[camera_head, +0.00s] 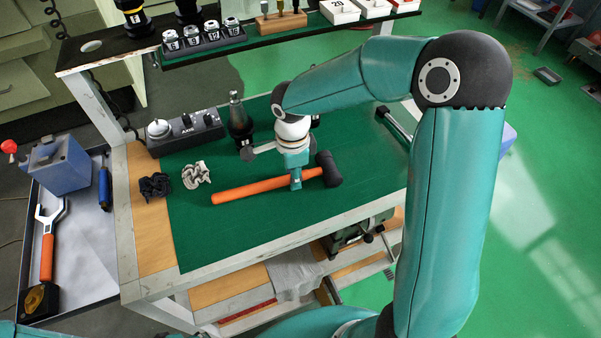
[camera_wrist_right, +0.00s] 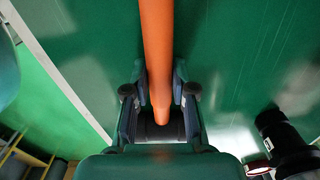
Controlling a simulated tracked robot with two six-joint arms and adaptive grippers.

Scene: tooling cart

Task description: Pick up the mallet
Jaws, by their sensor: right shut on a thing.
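The mallet has an orange handle (camera_head: 245,190) and a black head (camera_head: 328,169). It lies across the green mat (camera_head: 225,235) on the cart top, handle to the left and head to the right. My right gripper (camera_head: 296,182) reaches down from above and is shut on the handle, close to the head. In the right wrist view the orange handle (camera_wrist_right: 157,60) runs between the two fingers of my right gripper (camera_wrist_right: 158,110). I cannot tell whether the mallet is clear of the mat. My left gripper is not in view.
A grey control box (camera_head: 187,132) and a dark tool holder (camera_head: 239,125) stand behind the mallet. Crumpled dark (camera_head: 155,186) and pale (camera_head: 196,175) cloths lie to its left. A shelf (camera_head: 230,45) overhangs the back. The mat's front is clear.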

